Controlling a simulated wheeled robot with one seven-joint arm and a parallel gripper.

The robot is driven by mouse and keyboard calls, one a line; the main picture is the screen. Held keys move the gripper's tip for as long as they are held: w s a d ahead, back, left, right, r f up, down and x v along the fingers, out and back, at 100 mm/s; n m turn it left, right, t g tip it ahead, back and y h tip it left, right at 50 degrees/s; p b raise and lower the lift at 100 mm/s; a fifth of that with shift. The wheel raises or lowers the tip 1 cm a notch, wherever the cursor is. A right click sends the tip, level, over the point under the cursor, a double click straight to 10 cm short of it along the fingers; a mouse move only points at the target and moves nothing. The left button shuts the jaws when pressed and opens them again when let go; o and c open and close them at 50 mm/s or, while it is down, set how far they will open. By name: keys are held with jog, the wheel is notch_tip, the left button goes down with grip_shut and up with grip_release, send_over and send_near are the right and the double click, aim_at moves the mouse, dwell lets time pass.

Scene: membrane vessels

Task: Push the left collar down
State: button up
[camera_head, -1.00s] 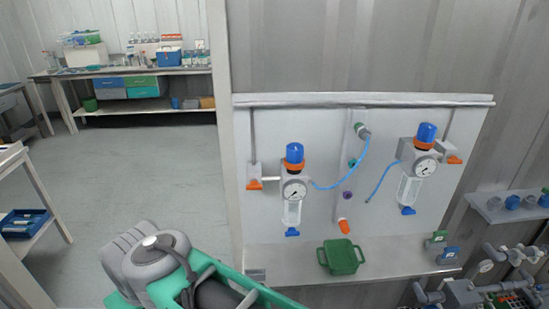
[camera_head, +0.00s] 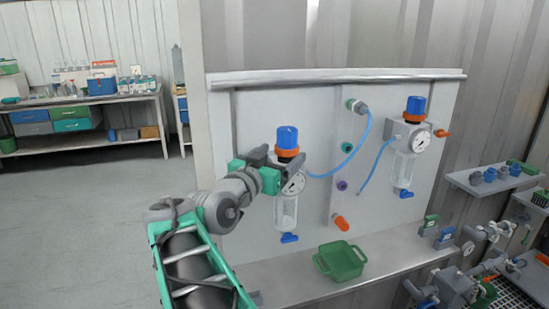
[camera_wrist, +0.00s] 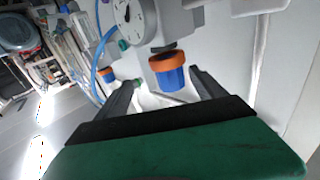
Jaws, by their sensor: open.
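The left regulator has a blue knob (camera_head: 288,137) with an orange collar (camera_head: 288,153) below it, above a round gauge (camera_head: 293,183) and a clear bowl. My gripper (camera_head: 270,158) is at its left side, level with the collar and upper gauge. In the wrist view, which is upside down, the orange collar (camera_wrist: 170,61) and blue knob (camera_wrist: 172,78) lie ahead between my open gripper's dark fingers (camera_wrist: 166,80). I cannot tell whether a finger touches them. The valve left of the regulator is hidden behind my gripper.
A second regulator (camera_head: 403,165) hangs to the right, with blue hoses between. A green tray (camera_head: 340,261) stands on the shelf (camera_head: 290,280) below. Fittings (camera_head: 341,223) stick out mid-panel. Pipes and valves (camera_head: 470,260) fill the lower right.

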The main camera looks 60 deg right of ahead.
aim_at(287, 148)
jog(key=d, duration=0.2)
jog(key=w+d+f, duration=0.1)
jog(key=d, duration=0.3)
jog(key=shift+w+d+f+p, duration=0.15)
jog(key=shift+d+f+p, duration=0.15)
jog(key=shift+d+p, duration=0.1)
jog(key=shift+d+r, duration=0.2)
jog(key=shift+r, duration=0.05)
jog(key=shift+w+a+r, duration=0.15)
jog(key=shift+a+r, duration=0.15)
jog(key=shift+a, duration=0.15)
jog(key=shift+d+f, duration=0.35)
jog(key=shift+d, duration=0.35)
jog(key=shift+a+r, duration=0.15)
jog(key=shift+a, duration=0.15)
jog(key=shift+c, duration=0.2)
jog(key=shift+d, duration=0.15)
jog(key=c, duration=0.3)
grip_shut()
